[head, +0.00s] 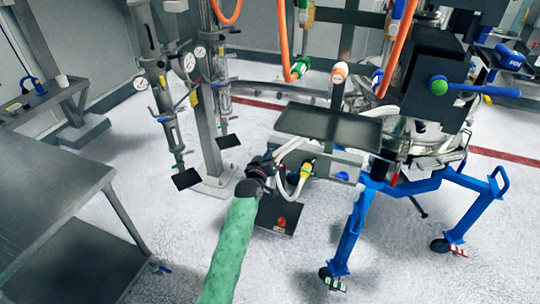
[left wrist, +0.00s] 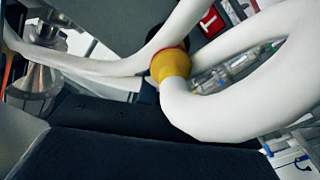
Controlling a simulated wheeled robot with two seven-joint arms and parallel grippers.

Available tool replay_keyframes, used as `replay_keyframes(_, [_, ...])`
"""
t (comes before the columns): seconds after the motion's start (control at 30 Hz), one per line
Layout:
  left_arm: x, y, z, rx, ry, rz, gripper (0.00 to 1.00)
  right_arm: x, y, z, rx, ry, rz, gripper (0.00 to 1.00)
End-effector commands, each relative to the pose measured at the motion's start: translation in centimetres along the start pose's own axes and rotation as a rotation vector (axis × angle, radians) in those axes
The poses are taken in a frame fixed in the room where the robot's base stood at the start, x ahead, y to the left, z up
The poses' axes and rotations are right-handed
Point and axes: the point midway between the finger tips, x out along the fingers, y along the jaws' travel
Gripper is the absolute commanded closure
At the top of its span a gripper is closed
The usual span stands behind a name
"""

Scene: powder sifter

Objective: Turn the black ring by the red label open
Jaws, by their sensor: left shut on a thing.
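My left gripper (head: 264,163) reaches in on its green-sleeved arm to the front of the grey machine housing, beside the white hoses (head: 296,184). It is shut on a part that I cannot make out. In the left wrist view dark blocks fill the lower part, and the white hoses (left wrist: 222,112) with a yellow connector (left wrist: 173,66) pass right in front. A red label (left wrist: 212,20) shows at the top, behind the hoses. I cannot make out the black ring clearly in either view; the hoses and gripper may hide it. My right gripper is not in view.
A blue wheeled frame (head: 352,229) carries the machine on the right. A dark tray (head: 331,122) sits just above the gripper. A grey metal table (head: 49,192) stands at the left. A post with gauges (head: 208,112) stands behind. Floor between table and machine is clear.

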Motion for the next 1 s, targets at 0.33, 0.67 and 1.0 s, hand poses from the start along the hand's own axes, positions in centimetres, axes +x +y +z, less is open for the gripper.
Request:
replay_keyframes(0.33, [0.0,0.0,0.0,0.001,0.001,0.000,0.69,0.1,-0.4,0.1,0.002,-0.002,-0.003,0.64])
replay_keyframes(0.67, [-0.7,-0.1,0.1,0.001,0.001,0.000,0.69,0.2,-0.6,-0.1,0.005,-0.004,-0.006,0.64])
replay_keyframes(1.0, [-5.3,-0.2,0.2,0.001,0.001,0.000,0.69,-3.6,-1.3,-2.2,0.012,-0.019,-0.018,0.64])
